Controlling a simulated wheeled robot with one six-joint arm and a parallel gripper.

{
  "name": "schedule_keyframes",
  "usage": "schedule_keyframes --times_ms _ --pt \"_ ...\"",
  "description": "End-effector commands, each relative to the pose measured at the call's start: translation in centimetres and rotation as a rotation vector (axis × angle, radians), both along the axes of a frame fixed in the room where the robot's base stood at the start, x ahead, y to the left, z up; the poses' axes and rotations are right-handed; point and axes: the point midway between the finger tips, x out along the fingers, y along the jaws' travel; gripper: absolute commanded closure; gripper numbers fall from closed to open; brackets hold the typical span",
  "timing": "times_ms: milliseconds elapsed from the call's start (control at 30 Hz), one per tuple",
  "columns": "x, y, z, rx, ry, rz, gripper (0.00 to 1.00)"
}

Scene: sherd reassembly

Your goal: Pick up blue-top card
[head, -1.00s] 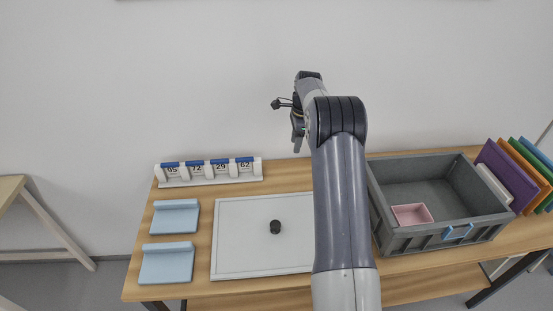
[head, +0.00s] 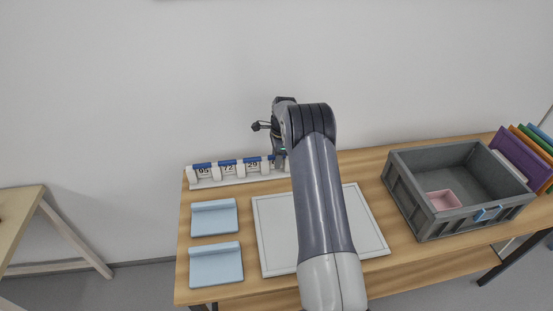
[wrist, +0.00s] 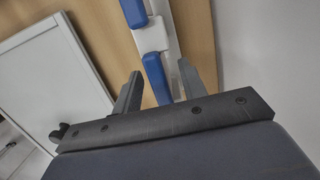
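Blue-top cards stand in a row in a white rack (head: 240,181) at the back of the table, with numbers such as 95 (head: 203,170), 72 (head: 228,167) and 29 (head: 252,164) on their fronts. My gripper (head: 280,160) is at the right end of the row and hides most of the last card there. In the wrist view my gripper (wrist: 160,70) is open, with its two fingers apart. One card's blue top (wrist: 157,79) lies between the fingers, with gaps showing on both sides. Another blue top (wrist: 133,12) is farther along the rack.
A white board (head: 270,262) lies in front of the rack, partly behind my arm. Two light blue trays (head: 215,265) are at the left. A grey crate (head: 425,222) with a pink box (head: 444,200) inside stands at the right, beside several coloured upright panels (head: 520,158).

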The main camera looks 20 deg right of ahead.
Motion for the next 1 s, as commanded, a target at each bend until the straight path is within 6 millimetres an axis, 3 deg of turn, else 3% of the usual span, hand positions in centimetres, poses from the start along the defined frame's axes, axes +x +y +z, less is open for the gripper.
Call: schedule_keyframes --times_ms 500,833,1000 --pt "0.0 0.0 0.0 0.0 0.0 0.0 1.0" --pt "0.0 0.0 0.3 0.0 -0.001 0.0 1.0" --pt "0.1 0.0 2.5 -0.002 -0.005 -0.001 1.0"
